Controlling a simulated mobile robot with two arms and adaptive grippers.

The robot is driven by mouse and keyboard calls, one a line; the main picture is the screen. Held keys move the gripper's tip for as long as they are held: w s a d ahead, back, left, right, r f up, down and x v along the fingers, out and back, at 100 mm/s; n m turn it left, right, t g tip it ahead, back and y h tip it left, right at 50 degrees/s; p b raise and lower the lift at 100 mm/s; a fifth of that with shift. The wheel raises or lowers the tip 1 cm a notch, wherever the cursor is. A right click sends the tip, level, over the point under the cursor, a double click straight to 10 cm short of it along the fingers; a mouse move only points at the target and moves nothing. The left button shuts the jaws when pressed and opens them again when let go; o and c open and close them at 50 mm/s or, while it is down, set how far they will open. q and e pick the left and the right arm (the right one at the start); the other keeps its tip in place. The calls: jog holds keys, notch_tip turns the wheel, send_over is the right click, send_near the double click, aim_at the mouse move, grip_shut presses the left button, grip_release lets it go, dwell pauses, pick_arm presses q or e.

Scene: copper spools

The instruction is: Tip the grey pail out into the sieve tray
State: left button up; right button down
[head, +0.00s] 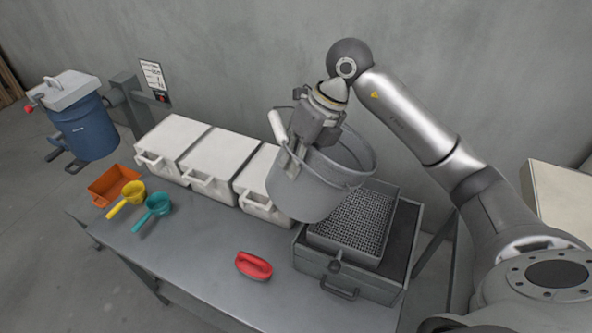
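The grey pail (307,195) is held up above the left part of the sieve tray, and it looks a little tilted with its mouth toward the right. My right gripper (293,164) is shut on the near-left rim of the pail, close to the white grip of its wire handle. The inside of the pail shows only bare grey wall; its bottom is hidden. The sieve tray (345,252) is a grey frame with a dark mesh, sitting on a grey box at the table's right end. The mesh that shows looks empty. My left gripper is out of view.
Several white lidded bins (222,163) line the back of the table (200,248). An orange tray (112,183), a yellow scoop (132,194) and a teal scoop (157,205) lie at the left. A blue drum (84,128) stands beyond.

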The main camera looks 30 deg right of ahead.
aim_at(313, 153)
jog(key=shift+s+d+r+y, duration=0.15)
jog(key=shift+d+y, duration=0.1)
jog(key=shift+y, duration=0.25)
jog(key=d+y, duration=0.1)
jog(key=d+y+b, duration=0.1)
jog(key=r+t+y+b, duration=0.1)
jog(key=shift+s+d+y, duration=0.3)
jog(key=shift+d, duration=0.1)
jog(key=shift+d+r+y+b, duration=0.2)
jog(key=shift+y+b, duration=0.15)
jog(key=shift+y, duration=0.15)
jog(key=s+d+f+t+y+b, duration=0.2)
jog(key=d+f+y+b, duration=0.8)
jog(key=d+b, duration=0.5)
jog(key=shift+s+f+m+t+b, duration=0.45)
jog(key=shift+f+b, duration=0.85)
jog(key=shift+b, duration=1.95)
jog(key=shift+s+n+g, duration=0.1)
jog(key=shift+n+g, duration=0.15)
jog(key=shift+g, duration=0.1)
